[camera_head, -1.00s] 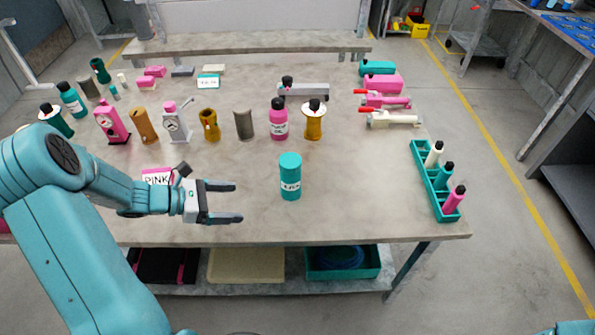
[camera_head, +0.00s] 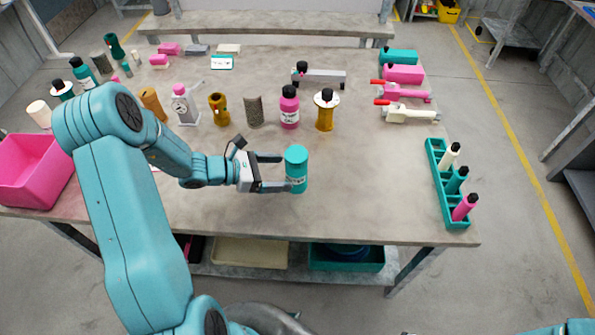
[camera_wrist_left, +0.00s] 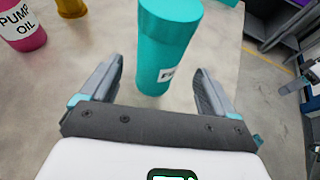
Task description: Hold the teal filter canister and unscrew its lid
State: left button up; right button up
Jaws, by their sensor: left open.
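The teal filter canister (camera_head: 296,170) stands upright on the table near its front, with a white label and a teal lid on top. My left gripper (camera_head: 283,172) is open, and its fingers reach to the canister from the left. In the left wrist view the canister (camera_wrist_left: 167,45) stands between and just beyond the open fingertips (camera_wrist_left: 158,75), with gaps on both sides. My right gripper is not in view; only a bit of teal shows at the bottom right edge of the head view.
A teal rack (camera_head: 447,185) with several small bottles stands on the right. A pink pump oil bottle (camera_head: 289,108) and an amber bottle (camera_head: 324,112) stand behind the canister. A pink bin (camera_head: 30,170) is at the left.

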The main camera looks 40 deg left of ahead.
aim_at(296, 172)
pick_arm(q)
jog(key=shift+w+d+f, duration=0.2)
jog(key=shift+w+d, duration=0.2)
jog(key=p+x, duration=0.1)
jog(key=x, duration=0.4)
jog(key=shift+a, duration=0.2)
jog(key=shift+c, duration=0.7)
jog(key=c, duration=1)
